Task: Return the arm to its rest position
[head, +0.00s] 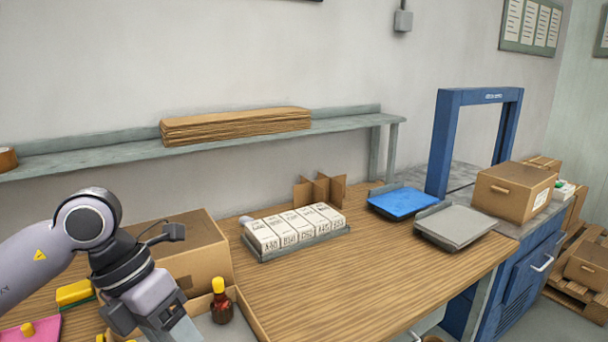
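My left arm (92,222) comes in from the left and bends down over the near left of the table. My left gripper (172,322) points down at the bottom edge, in front of an open cardboard box (205,250). Its fingertips are cut off or hidden, so I cannot tell if it is open or holds anything. My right gripper is not in view.
A brown bottle with a yellow cap (221,300) stands close right of the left gripper. A tray of white boxes (290,247), a blue tray (402,203) and a grey tray (455,227) lie farther back. The table's front middle (340,290) is clear.

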